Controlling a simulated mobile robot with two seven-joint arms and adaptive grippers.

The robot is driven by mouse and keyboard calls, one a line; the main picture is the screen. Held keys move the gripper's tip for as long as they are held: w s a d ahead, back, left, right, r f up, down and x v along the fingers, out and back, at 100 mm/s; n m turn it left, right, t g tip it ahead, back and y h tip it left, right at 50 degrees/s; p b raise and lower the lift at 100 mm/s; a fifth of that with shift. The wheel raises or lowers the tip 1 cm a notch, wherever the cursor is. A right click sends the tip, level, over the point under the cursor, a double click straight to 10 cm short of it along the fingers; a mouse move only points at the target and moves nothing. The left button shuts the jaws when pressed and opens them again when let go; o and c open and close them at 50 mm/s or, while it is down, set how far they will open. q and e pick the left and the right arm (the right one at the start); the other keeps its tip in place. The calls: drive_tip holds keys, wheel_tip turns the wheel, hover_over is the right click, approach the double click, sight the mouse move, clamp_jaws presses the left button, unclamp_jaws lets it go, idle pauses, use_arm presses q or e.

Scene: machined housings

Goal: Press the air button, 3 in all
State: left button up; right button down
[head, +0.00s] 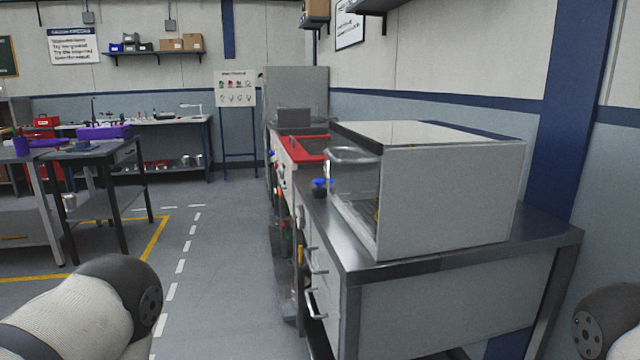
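I cannot pick out the air button for certain. A small blue knob-like part (322,183) on a dark base shows at the left edge of the steel bench (355,262), beside a grey box-shaped cabinet (450,205) with a clear front. I cannot tell whether this blue part is a button. Links of my own arms show at the lower left and lower right corners. Neither gripper is in the picture.
Drawers with bar handles (317,268) face the aisle. A red-topped unit (300,149) stands farther along the same row. Dark-topped tables (80,150) stand at the left. The grey floor (215,270) between is clear, with dashed white lines.

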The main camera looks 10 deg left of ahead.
use_arm(q)
clamp_jaws()
idle(1.2)
